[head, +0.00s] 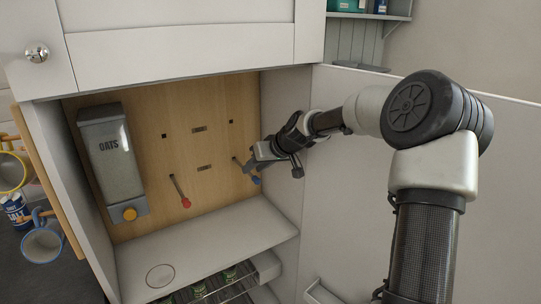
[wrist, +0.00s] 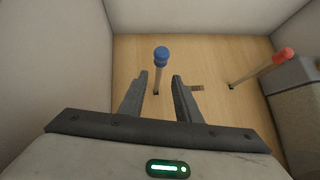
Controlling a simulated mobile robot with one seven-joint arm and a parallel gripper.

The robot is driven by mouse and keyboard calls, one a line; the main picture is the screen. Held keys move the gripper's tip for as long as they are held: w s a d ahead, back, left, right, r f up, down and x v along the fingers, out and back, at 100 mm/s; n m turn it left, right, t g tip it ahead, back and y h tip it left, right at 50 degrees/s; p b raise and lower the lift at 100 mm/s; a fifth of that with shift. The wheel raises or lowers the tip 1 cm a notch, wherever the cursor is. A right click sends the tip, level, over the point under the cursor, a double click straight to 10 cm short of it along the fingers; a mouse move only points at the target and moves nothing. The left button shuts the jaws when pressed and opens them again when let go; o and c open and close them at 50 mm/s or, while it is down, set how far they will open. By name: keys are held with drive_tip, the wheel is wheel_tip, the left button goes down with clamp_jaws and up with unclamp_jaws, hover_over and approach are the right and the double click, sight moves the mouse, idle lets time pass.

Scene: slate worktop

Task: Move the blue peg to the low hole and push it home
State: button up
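The blue peg (head: 256,180) sticks out of the wooden back panel (head: 215,100) from a lower right hole, its rod sloping down to a round blue head. In the wrist view the blue peg (wrist: 161,53) shows its head beyond the fingertips and its rod in the gap between them. My gripper (wrist: 158,77) is open with a finger on each side of the rod, no clear contact visible. In the head view my gripper (head: 252,163) partly covers the rod. A small dark square hole (head: 231,121) sits empty above the peg.
A red-headed peg (head: 185,202) sticks out to the left, near the grey oats dispenser (head: 112,155) with its yellow knob. Another square hole (head: 164,136) and two small slotted plates (head: 204,168) mark the panel. The cabinet's right wall (head: 287,100) is close to my gripper. The white shelf (head: 205,240) is mostly clear.

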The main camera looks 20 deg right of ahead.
drive_tip(key=v, duration=1.5)
drive_tip(key=shift+r, duration=0.15)
drive_tip(key=shift+s+d, duration=0.1)
